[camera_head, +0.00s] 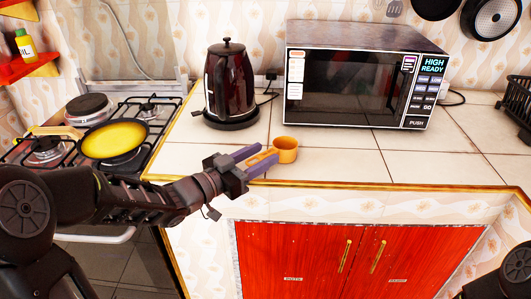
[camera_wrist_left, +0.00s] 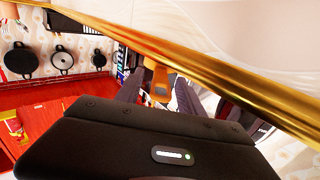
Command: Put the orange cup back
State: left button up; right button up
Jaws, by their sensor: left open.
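The orange cup (camera_head: 287,150) stands upright on the tiled counter near its front edge, in front of the microwave. My left gripper (camera_head: 267,153) reaches in from the left with its purple-grey fingers open. The cup's handle side points toward the gripper, and an orange part lies between the fingers. In the left wrist view, the orange part of the cup (camera_wrist_left: 159,80) shows between the two fingers of the left gripper (camera_wrist_left: 158,92). Whether the fingers touch it, I cannot tell. My right gripper is not in view; only part of my right arm shows at the lower right.
A dark red kettle (camera_head: 226,85) stands left of the microwave (camera_head: 345,88). A yellow pan (camera_head: 113,139) sits on the gas stove at left. The gold-edged counter (camera_head: 350,168) is clear right of the cup. Red cabinet doors (camera_head: 310,262) are below. Pans (camera_head: 490,17) hang at upper right.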

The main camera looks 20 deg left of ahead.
pick_arm(q)
jog(key=v, duration=1)
jog(key=shift+s+f, duration=0.1)
dwell(0.3)
